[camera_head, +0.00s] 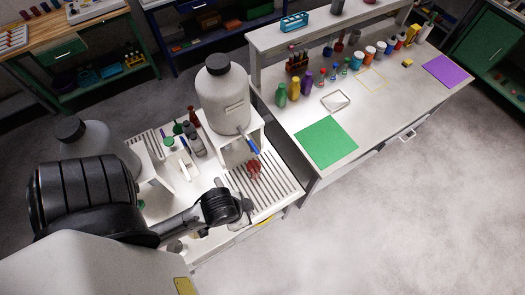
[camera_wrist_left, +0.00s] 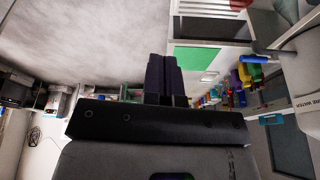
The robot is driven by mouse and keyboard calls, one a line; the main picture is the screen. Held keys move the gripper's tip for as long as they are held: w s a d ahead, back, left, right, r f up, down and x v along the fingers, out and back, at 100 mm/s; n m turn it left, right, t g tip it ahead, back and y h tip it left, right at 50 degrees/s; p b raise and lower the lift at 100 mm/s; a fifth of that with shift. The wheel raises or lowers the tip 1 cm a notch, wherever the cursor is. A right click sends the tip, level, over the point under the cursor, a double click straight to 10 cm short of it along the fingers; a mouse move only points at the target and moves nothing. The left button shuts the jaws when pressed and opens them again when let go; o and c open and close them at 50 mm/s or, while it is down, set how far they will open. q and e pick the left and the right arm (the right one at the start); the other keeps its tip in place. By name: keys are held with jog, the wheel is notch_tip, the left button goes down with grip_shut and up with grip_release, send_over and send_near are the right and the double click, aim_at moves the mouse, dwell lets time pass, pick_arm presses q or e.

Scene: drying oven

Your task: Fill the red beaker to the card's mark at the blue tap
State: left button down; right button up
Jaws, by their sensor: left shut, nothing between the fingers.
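The red beaker (camera_head: 254,168) stands on the slatted drain tray (camera_head: 280,186), just below the blue tap (camera_head: 252,145) of a large grey-white jug (camera_head: 222,105). Its liquid level is too small to tell. My left gripper (camera_head: 245,207) is in front of the beaker, apart from it, over the near side of the tray. In the left wrist view its dark fingers (camera_wrist_left: 166,76) are together and empty. The blue tap also shows there (camera_wrist_left: 262,56) at right, and a bit of red at the top edge. I cannot make out the card with the mark. My right gripper is not in view.
A second jug (camera_head: 88,140) stands at left, partly behind my arm. Bottles (camera_head: 193,135) stand between the jugs. The bench at right holds a green mat (camera_head: 326,143), a small tray (camera_head: 336,101), several coloured bottles and a purple mat (camera_head: 446,71). The floor at right is clear.

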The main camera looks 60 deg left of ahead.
pick_arm(q)
notch_tip(320, 180, up, 3)
jog(key=m+g+b, duration=0.4)
jog(key=m+b, duration=0.8)
jog(key=m, duration=0.4)
send_over(255, 149)
jog(key=shift+a+r, duration=0.1)
jog(key=shift+a, duration=0.05)
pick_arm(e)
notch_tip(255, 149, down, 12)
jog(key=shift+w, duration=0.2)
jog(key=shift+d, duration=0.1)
pick_arm(q)
notch_tip(255, 149, down, 13)
jog(key=shift+s+r+p, duration=0.1)
jog(key=shift+r+p, duration=0.1)
jog(key=shift+p, duration=0.25)
jog(key=shift+f, duration=0.75)
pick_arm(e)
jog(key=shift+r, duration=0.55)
